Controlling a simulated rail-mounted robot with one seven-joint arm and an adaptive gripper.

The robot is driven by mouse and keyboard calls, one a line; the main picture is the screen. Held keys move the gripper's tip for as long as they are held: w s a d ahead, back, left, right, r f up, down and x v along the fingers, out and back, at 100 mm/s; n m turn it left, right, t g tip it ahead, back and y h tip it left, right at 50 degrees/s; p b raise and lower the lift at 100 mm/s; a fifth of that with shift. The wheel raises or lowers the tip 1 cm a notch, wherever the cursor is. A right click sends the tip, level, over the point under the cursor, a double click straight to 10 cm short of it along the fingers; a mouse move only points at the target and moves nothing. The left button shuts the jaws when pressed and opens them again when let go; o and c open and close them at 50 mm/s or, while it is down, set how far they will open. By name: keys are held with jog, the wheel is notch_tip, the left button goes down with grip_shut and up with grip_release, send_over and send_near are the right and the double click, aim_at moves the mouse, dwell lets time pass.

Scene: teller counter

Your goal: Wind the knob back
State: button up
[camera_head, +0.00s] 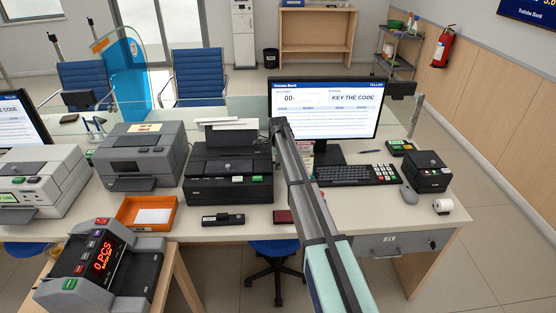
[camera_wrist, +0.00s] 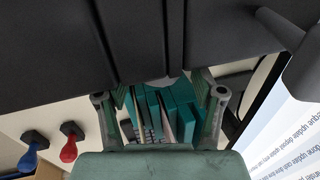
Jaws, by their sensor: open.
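My gripper (camera_wrist: 160,97) is open in the wrist view, with its two fingers apart at left and right. Nothing is held between them; several teal upright slabs show in the gap. A dark ridged body (camera_wrist: 140,40) fills the top of this view, close to the fingers. A dark round bar (camera_wrist: 285,24) sticks in at the upper right; I cannot tell whether it is the knob. In the head view my arm reaches over the counter to the right of the black printer (camera_head: 228,188).
The monitor (camera_head: 325,105) stands beside my arm, with the keyboard (camera_head: 356,175) in front of it. A grey printer (camera_head: 140,158) and an orange tray (camera_head: 124,222) are at left. Red (camera_wrist: 69,152) and blue (camera_wrist: 28,158) handles show in the wrist view.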

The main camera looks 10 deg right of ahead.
jog(key=shift+w+f, duration=0.1)
jog(key=shift+f, duration=0.45)
jog(key=c, duration=1.1)
jog(key=shift+c, duration=0.2)
